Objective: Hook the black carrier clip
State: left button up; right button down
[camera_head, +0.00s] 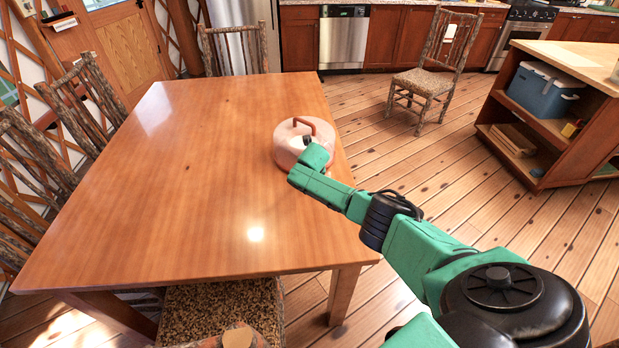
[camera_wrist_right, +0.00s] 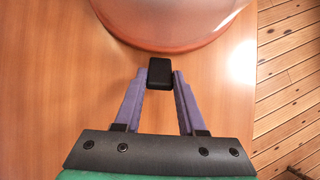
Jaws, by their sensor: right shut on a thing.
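The round carrier (camera_head: 287,145), with a pale translucent cover and a reddish-brown handle on top, stands on the table near its right edge. Its curved rim (camera_wrist_right: 170,42) fills the top of the right wrist view. The black clip (camera_wrist_right: 160,73) is a small dark block just outside the rim. I cannot tell whether it touches the rim. My right gripper (camera_wrist_right: 160,82) is shut on the clip, with a purple finger on each side. In the head view my right arm's green end hides the carrier's near right side and the clip. My left gripper is not in view.
The wooden table (camera_head: 180,190) is otherwise bare, with wide free room left of the carrier. Log chairs (camera_head: 85,105) stand along its left side. Another chair (camera_head: 430,75) and a shelf island with a blue cooler (camera_head: 543,92) stand to the right.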

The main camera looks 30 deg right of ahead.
dwell(0.4)
jog(key=shift+c, duration=2.4)
grip_release()
jog(key=shift+r, duration=0.1)
jog(key=shift+s+r+p, duration=0.1)
jog(key=shift+r+p, duration=0.2)
jog(key=p+v, duration=0.3)
jog(key=v, duration=1.1)
